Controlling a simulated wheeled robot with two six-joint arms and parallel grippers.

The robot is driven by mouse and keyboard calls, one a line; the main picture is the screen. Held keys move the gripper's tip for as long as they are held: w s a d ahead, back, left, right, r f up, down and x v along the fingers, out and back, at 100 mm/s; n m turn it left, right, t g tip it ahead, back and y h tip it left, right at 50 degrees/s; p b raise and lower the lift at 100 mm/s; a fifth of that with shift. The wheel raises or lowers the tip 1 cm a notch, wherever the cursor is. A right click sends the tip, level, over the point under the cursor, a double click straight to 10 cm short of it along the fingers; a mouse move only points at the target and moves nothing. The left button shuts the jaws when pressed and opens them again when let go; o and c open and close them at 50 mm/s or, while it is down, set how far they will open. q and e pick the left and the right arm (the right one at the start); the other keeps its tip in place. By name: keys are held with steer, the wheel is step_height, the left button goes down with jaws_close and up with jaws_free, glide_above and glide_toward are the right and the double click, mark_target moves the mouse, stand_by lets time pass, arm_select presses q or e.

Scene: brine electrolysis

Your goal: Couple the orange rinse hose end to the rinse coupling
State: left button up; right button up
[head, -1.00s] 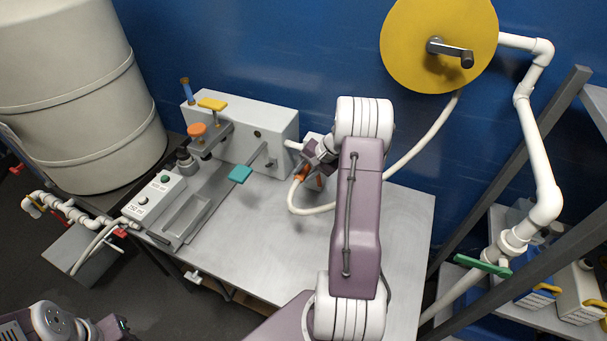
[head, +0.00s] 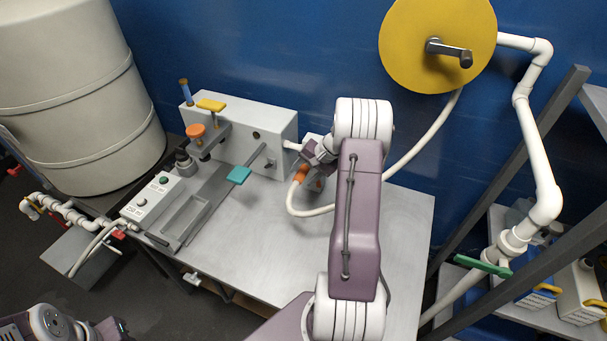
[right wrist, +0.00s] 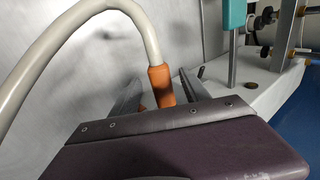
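The orange rinse hose end (head: 301,173) is on the end of the curved white hose (head: 313,212), near the right side of the grey apparatus box. My right gripper (head: 309,164) is at it, partly hidden by its own arm. In the right wrist view the orange end (right wrist: 162,86) shows between the two spaced fingers, with a gap on the right side; the gripper looks open around it. A white stub on the box's right side (head: 291,145), perhaps the rinse coupling, is close by. My left gripper (head: 121,328) is at the bottom left, small and partly cut off.
The grey apparatus box (head: 260,122) carries orange, yellow and teal (head: 239,175) handles. The metal table (head: 245,240) is clear at its front middle. A yellow disc with a crank (head: 420,40) hangs behind. A white pipe (head: 535,140) and shelf frame stand at right.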

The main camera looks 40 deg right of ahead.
steer(key=v, duration=0.9)
